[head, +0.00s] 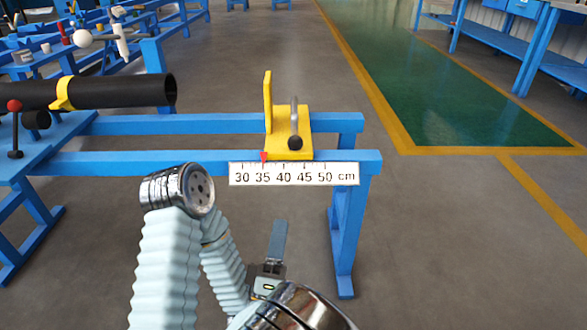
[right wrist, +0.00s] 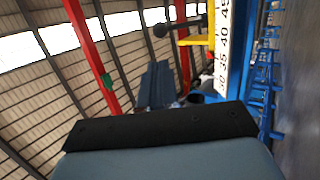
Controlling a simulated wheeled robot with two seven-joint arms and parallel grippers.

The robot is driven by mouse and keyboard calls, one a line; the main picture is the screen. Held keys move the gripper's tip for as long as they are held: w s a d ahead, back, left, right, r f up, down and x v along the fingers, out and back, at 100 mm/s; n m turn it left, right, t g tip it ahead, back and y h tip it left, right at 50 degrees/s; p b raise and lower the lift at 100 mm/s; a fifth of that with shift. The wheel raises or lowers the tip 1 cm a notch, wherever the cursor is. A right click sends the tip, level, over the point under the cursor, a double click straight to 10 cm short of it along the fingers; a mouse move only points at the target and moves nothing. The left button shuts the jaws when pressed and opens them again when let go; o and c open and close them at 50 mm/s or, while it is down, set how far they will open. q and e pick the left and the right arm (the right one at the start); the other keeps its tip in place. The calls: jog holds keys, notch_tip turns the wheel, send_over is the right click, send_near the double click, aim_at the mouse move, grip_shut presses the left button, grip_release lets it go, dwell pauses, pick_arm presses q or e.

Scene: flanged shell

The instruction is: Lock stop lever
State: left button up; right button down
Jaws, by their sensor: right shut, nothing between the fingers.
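The yellow stop (head: 275,142) sits across the blue rails, with an upright yellow plate on its left. Its lever is a grey rod (head: 294,115) with a black ball knob (head: 295,143) at the end nearer me. The knob also shows in the right wrist view (right wrist: 160,30), beside the yellow stop (right wrist: 193,41). My right gripper (head: 278,228) is below and in front of the front rail, shut and empty, apart from the lever. Its shut fingers show in the right wrist view (right wrist: 157,82). My left gripper is not in view.
A centimetre scale (head: 293,173) hangs on the front rail (head: 200,162); a red pointer (head: 264,156) is near 35. A black pipe (head: 110,91) with a yellow band lies at the left, near a red-knobbed lever (head: 14,106). The floor right of the stand is clear.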

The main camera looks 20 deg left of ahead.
aim_at(295, 143)
jog(key=x, duration=1.4)
